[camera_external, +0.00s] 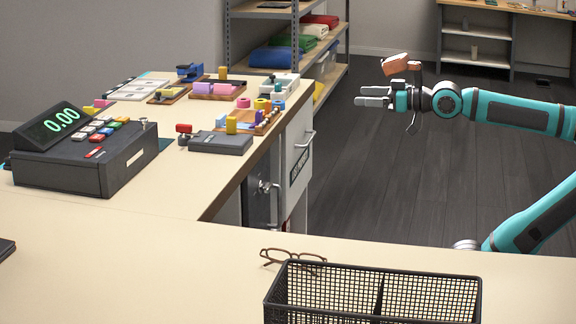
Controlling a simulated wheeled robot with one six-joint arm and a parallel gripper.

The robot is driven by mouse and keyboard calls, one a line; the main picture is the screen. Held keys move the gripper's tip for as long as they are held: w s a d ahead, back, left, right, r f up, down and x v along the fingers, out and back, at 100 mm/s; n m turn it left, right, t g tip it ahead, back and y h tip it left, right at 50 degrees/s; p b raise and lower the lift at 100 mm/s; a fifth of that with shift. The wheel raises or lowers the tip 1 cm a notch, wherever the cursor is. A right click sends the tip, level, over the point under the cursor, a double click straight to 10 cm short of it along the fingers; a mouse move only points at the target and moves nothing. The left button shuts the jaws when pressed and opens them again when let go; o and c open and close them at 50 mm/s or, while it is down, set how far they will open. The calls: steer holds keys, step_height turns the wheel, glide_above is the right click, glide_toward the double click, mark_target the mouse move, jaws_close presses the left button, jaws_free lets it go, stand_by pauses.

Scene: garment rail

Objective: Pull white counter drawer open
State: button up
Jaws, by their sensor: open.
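The white counter drawer (299,150) is set in the right side of the left counter, below its top. A metal handle (304,139) and a dark label show on its front. It looks shut, though its edges are hard to make out. My gripper (372,96) is to the right of the drawer, over the dark floor, with its fingers pointing left towards the counter. The fingers are open and empty, and there is a clear gap between them and the handle.
A cash register (85,150) and small coloured items stand on the counter (185,185). A wire basket (372,295) and glasses (292,256) lie in front. The floor (400,190) beside the drawer is free.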

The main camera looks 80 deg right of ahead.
mark_target(310, 138)
steer(key=c, duration=1.1)
steer(key=shift+o, duration=0.2)
steer(key=w+d+r+n+h, duration=0.1)
steer(key=w+d+n+h, duration=0.15)
steer(key=w+d, duration=0.7)
steer(key=w+d+f+n+h, duration=0.1)
steer(key=w+d+f+n, duration=0.2)
steer(key=d, duration=0.5)
steer(key=w+d+f+n+h, duration=0.1)
steer(key=w+d+f+n, duration=0.1)
steer(key=w+d, duration=0.45)
steer(key=w+d+f+n, duration=0.2)
steer(key=w+d+n, duration=0.15)
steer(key=d, duration=0.55)
steer(key=s+d+f+n+y, duration=0.2)
steer(key=d+f+n, duration=0.2)
steer(key=d+f, duration=1.1)
steer(key=s+d+f+n+g+y, duration=0.2)
steer(key=s+d+f+n+y, duration=0.1)
steer(key=s+d+f, duration=0.75)
steer(key=shift+h, duration=0.25)
steer(key=x, duration=0.6)
steer(key=d+x, duration=0.1)
steer(key=x, duration=0.5)
steer(key=d+x, duration=0.1)
steer(key=x, duration=0.6)
steer(key=shift+d+f, duration=0.1)
jaws_close()
